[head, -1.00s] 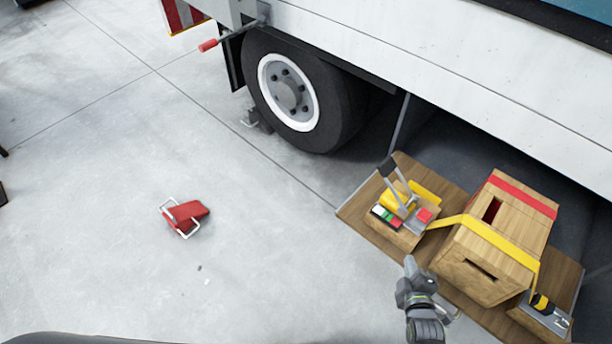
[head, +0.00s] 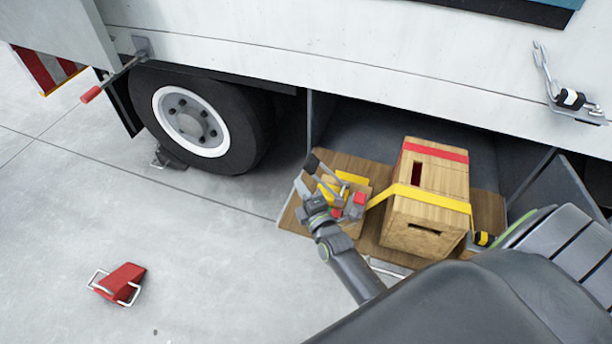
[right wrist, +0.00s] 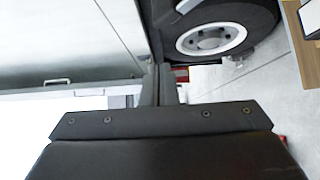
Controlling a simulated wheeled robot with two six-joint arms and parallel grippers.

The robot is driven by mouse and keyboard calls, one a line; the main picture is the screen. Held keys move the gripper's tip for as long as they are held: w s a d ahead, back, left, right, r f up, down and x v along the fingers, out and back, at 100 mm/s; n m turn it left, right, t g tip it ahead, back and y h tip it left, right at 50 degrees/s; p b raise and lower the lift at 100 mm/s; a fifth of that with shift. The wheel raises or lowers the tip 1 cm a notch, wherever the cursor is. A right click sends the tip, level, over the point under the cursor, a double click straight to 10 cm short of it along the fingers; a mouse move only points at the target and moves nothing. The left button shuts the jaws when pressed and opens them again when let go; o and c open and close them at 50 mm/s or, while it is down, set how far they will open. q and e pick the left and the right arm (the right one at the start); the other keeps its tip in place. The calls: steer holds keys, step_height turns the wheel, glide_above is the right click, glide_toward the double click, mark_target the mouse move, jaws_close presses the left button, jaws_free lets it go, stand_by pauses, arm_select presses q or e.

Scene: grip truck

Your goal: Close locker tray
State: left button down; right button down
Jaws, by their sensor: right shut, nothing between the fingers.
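The locker tray (head: 488,207) is a wooden board pulled out of the dark locker (head: 365,122) under the truck's white side. A wooden box (head: 437,180) with a red and a yellow strap stands on it. A metal bar (head: 390,268) shows along its front edge, partly behind my right arm. My right gripper (head: 304,191) is shut and empty at the tray's left front part, over or beside the small items; contact cannot be told. In the right wrist view, a piece of the tray (right wrist: 293,22) shows at the top right. My left gripper is out of view.
A lever device on a small block (head: 345,190) sits on the tray's left. A red wheel chock (head: 122,283) lies on open floor. A latch (head: 572,97) hangs at upper right.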

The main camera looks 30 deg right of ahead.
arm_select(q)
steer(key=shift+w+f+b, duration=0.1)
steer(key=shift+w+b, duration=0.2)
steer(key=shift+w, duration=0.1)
arm_select(e)
steer(key=w+d, duration=0.2)
steer(key=d, duration=0.1)
steer(key=shift+w, duration=0.3)
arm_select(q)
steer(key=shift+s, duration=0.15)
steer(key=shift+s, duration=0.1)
arm_select(e)
steer(key=shift+w+d, duration=0.1)
steer(key=shift+d, duration=0.05)
